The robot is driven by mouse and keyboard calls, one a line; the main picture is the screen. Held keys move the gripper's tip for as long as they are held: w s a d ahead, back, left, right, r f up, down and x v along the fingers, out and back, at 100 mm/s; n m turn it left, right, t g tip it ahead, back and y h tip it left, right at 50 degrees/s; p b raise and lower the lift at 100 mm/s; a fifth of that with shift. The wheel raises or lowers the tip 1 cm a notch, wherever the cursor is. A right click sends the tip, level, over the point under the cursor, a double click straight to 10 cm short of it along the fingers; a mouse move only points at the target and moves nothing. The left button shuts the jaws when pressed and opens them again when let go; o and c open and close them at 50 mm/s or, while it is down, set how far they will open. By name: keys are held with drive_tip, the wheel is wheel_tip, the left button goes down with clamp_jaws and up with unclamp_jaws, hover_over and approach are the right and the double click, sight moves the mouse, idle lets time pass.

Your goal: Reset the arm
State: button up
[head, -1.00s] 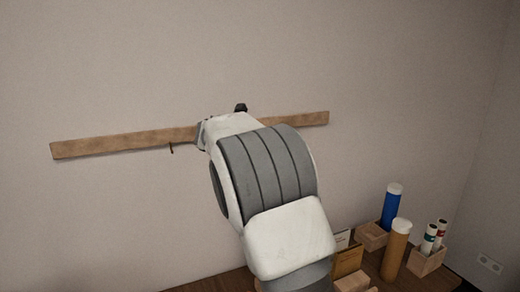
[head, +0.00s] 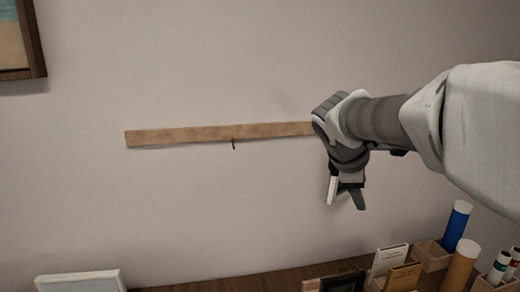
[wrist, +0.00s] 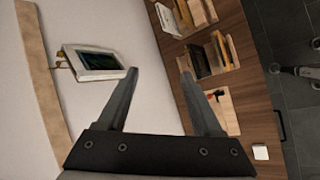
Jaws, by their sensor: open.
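My gripper (head: 348,195) hangs in front of the wall, below the right part of the wooden rail (head: 180,135). In the wrist view its two fingers (wrist: 170,75) are spread with nothing between them. In the head view a white strip (head: 332,190) shows beside the gripper, probably this frame's edge; my arm covers the rail's right end.
A bare hook (head: 234,144) sits on the rail. The table below holds a blue tube (head: 455,226), a brown tube (head: 460,268), wooden boxes (head: 432,254), small cards and a pale flat item (head: 80,282). A framed picture (head: 22,40) hangs upper left. The wall between is clear.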

drive_tip(key=s+a+f+m+y, duration=0.2)
drive_tip(key=s+m, duration=0.4)
drive_tip(key=s, duration=0.5)
drive_tip(key=s+a+f+m+y, duration=0.3)
drive_tip(key=s+a+f+m, duration=0.2)
drive_tip(key=s, duration=0.7)
drive_tip(key=f+m, duration=0.1)
drive_tip(key=m, duration=0.1)
drive_tip(key=shift+m, duration=0.3)
idle(1.0)
